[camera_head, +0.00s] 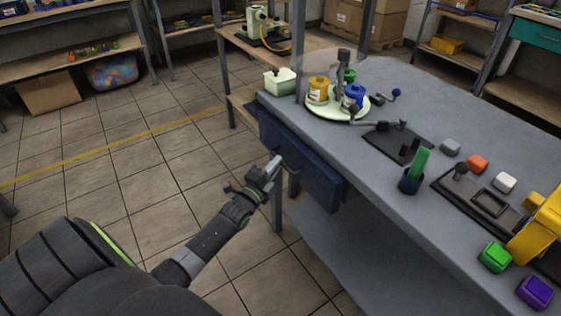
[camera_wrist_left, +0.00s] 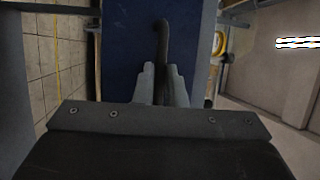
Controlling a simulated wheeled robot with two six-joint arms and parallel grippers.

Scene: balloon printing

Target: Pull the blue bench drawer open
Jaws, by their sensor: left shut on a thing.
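The blue bench drawer (camera_head: 306,168) is under the front edge of the grey workbench, left of centre in the head view. Its blue front (camera_wrist_left: 125,45) fills the upper middle of the left wrist view. A dark handle (camera_wrist_left: 162,38) stands out from that front. My left gripper (camera_head: 272,168) is at the drawer front, and its fingers (camera_wrist_left: 162,85) are shut on the handle. I cannot tell from one moment how far out the drawer sits. My right gripper is not in view.
The workbench top (camera_head: 395,85) holds a round turntable (camera_head: 322,113) with coloured pots, a dark cup (camera_head: 409,183) with a green item, several coloured blocks and a yellow machine part (camera_head: 540,228). A bench leg (camera_head: 277,212) stands beside my gripper. Tiled floor (camera_head: 130,170) left of the bench is clear.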

